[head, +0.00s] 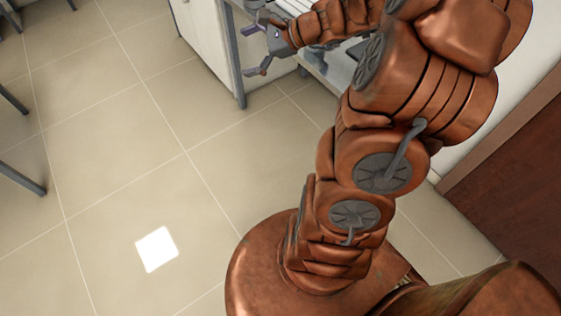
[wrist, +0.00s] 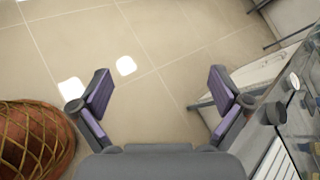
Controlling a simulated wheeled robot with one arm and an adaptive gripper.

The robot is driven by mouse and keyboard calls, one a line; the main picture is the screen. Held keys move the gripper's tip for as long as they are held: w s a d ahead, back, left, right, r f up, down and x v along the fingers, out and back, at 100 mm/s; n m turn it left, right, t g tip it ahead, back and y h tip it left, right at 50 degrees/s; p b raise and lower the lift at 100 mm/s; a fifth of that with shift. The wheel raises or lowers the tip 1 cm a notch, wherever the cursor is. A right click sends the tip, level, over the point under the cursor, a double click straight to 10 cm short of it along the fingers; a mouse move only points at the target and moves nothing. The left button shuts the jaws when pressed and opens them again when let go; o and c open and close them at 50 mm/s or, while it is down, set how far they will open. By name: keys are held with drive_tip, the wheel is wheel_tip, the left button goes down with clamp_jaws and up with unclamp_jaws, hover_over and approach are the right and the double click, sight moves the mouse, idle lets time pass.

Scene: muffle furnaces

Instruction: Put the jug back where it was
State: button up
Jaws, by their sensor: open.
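My gripper (head: 250,50) is at the top of the head view, beside the grey-framed bench. In the wrist view my gripper (wrist: 160,92) has its two purple-padded fingers spread wide, with only tiled floor between them. It is open and empty. I cannot identify the jug in either view. Several small dark and pale round objects (wrist: 294,81) lie at the right edge of the wrist view, right of the right finger, too small to name.
A white cabinet (head: 205,40) and the bench's grey leg (head: 236,75) stand at the top of the head view. Grey furniture legs (head: 25,178) show at the left. A brown door or panel (head: 515,175) is at right. The tiled floor (head: 120,130) is clear.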

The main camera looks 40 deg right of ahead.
drive_tip(key=s+a+f+n+g+h, duration=0.1)
drive_tip(key=s+a+n+g, duration=0.7)
drive_tip(key=s+a+n, duration=0.65)
drive_tip(key=s+d+n+g+h, duration=0.1)
drive_tip(key=s+n+h, duration=0.6)
drive_tip(key=s, duration=0.8)
drive_tip(key=shift+s+d+f+g, duration=0.2)
drive_tip(key=shift+s+f+g, duration=0.2)
drive_tip(key=shift+g, duration=0.5)
